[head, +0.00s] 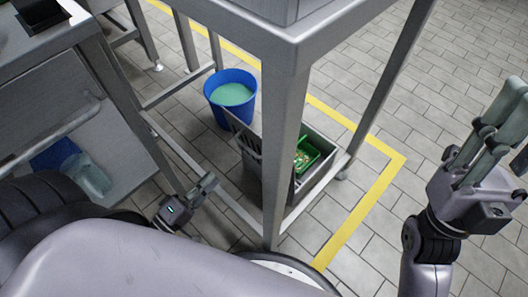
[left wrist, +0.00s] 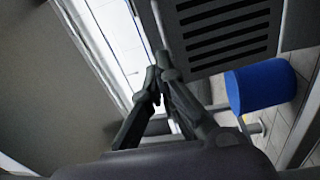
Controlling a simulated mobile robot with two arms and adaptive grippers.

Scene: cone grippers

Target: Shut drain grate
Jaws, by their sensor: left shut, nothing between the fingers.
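The drain grate (head: 243,135) is a grey slotted panel. It stands tilted up at the left side of a grey open box (head: 326,178) under the steel table. In the left wrist view the slotted grate (left wrist: 226,32) fills the upper right. My left gripper (head: 208,183) is low, to the left of the table leg and apart from the box. Its fingers are shut and empty, and in the left wrist view the fingertips (left wrist: 158,68) appear just beside the grate's lower left corner; contact cannot be told. My right gripper (head: 508,105) is raised at the right, far from the grate.
A green tray (head: 306,155) with small things sits in the box. A blue bucket (head: 231,95) with teal contents stands behind it. A steel table leg (head: 280,150) stands in front of the box. Yellow floor tape (head: 365,205) runs around; tiled floor at right is clear.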

